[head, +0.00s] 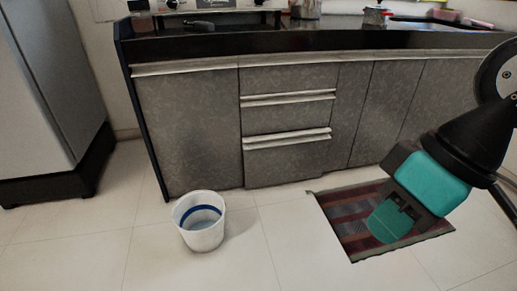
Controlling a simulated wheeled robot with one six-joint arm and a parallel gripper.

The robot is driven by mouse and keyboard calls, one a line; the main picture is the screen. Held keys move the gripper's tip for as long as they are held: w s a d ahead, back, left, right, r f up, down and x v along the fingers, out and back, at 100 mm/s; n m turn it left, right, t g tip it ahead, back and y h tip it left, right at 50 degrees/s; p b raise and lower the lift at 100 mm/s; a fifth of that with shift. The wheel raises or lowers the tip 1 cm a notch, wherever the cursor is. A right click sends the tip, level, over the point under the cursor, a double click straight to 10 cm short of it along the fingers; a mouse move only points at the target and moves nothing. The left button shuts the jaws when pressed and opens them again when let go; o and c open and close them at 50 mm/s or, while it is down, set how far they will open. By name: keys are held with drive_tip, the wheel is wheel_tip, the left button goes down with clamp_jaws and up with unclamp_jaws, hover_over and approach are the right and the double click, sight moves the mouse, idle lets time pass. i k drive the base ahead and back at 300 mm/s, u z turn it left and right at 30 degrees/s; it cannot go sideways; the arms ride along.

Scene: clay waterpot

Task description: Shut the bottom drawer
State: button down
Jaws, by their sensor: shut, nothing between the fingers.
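The bottom drawer (285,160) is the lowest grey patterned front in the drawer stack of the counter. Its pale handle strip (288,139) runs along the top edge. My gripper (390,222), teal and black, is at the right, pointing down and left over the striped mat. It is shut and empty. It is apart from the drawer, to the right of and in front of it.
A white bucket (202,232) with a blue band stands on the floor, left of the drawer. A striped mat (345,215) lies in front of the right cabinets. A grey fridge (45,85) stands at far left. The tiled floor before the drawer is clear.

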sight(298, 154)
drive_tip(key=u, duration=0.55)
drive_tip(key=i, duration=0.5)
drive_tip(key=u, duration=0.5)
drive_tip(key=i, duration=0.9)
drive_tip(key=z, duration=0.5)
